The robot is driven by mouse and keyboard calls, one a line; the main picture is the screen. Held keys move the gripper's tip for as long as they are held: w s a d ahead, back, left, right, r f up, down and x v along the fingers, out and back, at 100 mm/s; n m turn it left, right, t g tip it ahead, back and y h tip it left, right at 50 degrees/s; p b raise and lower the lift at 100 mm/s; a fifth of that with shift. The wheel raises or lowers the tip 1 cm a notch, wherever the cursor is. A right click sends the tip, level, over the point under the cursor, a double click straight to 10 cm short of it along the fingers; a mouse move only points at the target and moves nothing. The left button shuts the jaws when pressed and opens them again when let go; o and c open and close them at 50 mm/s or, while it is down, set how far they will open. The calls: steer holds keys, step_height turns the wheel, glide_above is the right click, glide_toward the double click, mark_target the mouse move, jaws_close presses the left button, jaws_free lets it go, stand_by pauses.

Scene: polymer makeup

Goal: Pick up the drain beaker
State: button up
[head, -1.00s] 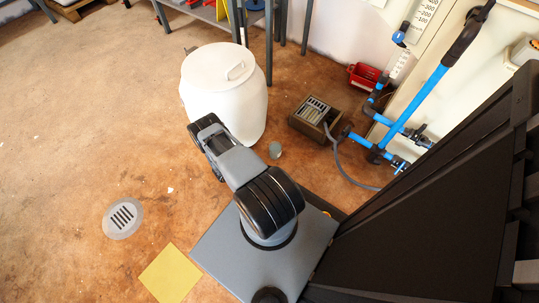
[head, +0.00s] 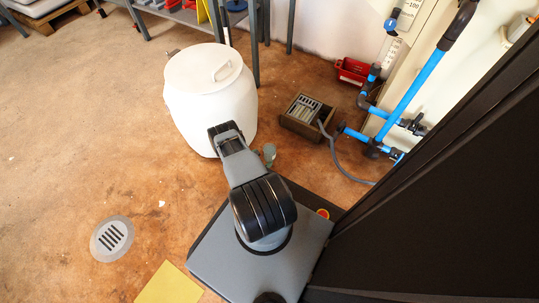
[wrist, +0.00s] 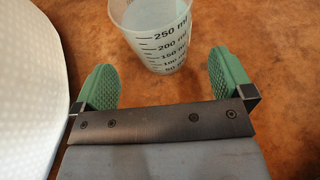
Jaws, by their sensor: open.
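The drain beaker (wrist: 158,38) is a clear graduated cup with black marks up to 250 ml. In the wrist view it stands upright on the brown floor, just beyond my gripper (wrist: 165,80). The gripper's two green ridged fingers are open and empty, one to each side of the beaker's lower part, with a gap in front of it. In the head view the beaker (head: 269,155) is a small grey shape on the floor beside my arm, partly hard to make out. The fingertips are hidden behind my arm there.
A large white barrel (head: 212,100) stands close to the left of the beaker; its side also shows in the wrist view (wrist: 30,90). A drain box (head: 306,116) with a grey hose lies to the right, near blue pipes (head: 411,103). A floor drain (head: 112,238) lies left on open floor.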

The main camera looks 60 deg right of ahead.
mark_target(265, 157)
steer(key=b+x, duration=0.1)
steer(key=x, duration=0.3)
steer(key=shift+c, duration=0.5)
steer(key=c, duration=1)
